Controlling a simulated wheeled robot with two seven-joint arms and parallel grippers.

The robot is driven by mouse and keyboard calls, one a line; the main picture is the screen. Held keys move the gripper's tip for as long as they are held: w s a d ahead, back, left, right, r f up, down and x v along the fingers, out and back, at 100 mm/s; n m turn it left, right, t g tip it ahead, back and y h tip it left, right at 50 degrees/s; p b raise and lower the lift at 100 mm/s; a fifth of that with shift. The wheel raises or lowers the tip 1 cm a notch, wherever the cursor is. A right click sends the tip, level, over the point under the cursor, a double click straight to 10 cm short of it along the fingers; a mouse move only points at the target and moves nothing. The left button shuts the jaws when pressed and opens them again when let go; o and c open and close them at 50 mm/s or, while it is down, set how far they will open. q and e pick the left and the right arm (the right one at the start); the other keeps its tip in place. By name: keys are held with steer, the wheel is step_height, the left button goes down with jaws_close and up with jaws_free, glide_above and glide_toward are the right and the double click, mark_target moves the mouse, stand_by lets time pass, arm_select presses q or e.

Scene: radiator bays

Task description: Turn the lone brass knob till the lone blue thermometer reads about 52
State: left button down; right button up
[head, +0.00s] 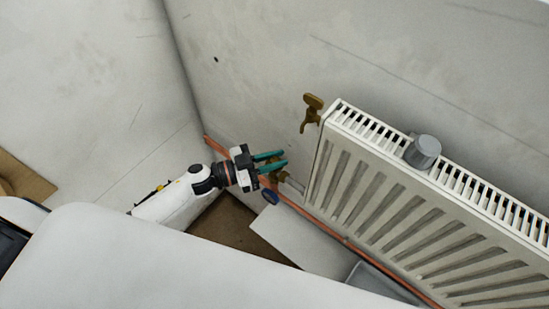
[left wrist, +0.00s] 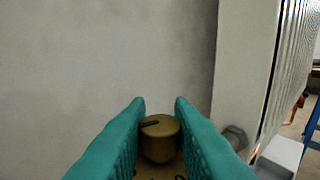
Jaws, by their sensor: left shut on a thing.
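The brass knob (left wrist: 159,142) stands between the two teal fingers of my left gripper (left wrist: 160,106), which is shut on it. A dark slot-like mark shows on its top. In the head view my left gripper (head: 285,159) is at the lower left end of the radiator, and a bit of the brass valve (head: 274,177) shows below its fingers. The blue thermometer (head: 270,196) is just under it, by the copper pipe. It is too small to read and does not show in the left wrist view. My right gripper is out of view.
A white radiator (head: 400,200) hangs on the wall, with a grey cylinder (head: 423,152) on top and a brass fitting (head: 311,111) near its upper left corner. A copper pipe (head: 352,248) runs along below. A grey tray (head: 385,283) and cardboard (head: 22,180) lie lower down.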

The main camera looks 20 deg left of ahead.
arm_select(q)
steer(key=shift+w+a+m+g+h, duration=0.1)
steer(key=shift+m+g+h, duration=0.65)
steer(key=shift+g, duration=0.25)
steer(key=shift+f+m+g+h+b, duration=0.1)
steer(key=shift+m+g+h+b, duration=0.35)
steer(key=shift+m+g+b, duration=0.5)
steer(key=m+g+h+b, duration=0.1)
steer(key=m+g+b, duration=0.1)
steer(key=g, duration=0.3)
steer(key=shift+m+g+b, duration=0.35)
steer(key=shift+m+b, duration=0.05)
steer(key=shift+m, duration=0.2)
steer(key=shift+m+g+b, duration=0.5)
steer(key=shift+m+g, duration=0.1)
steer(key=shift+g, duration=0.2)
steer(key=c, duration=1.3)
jaws_free()
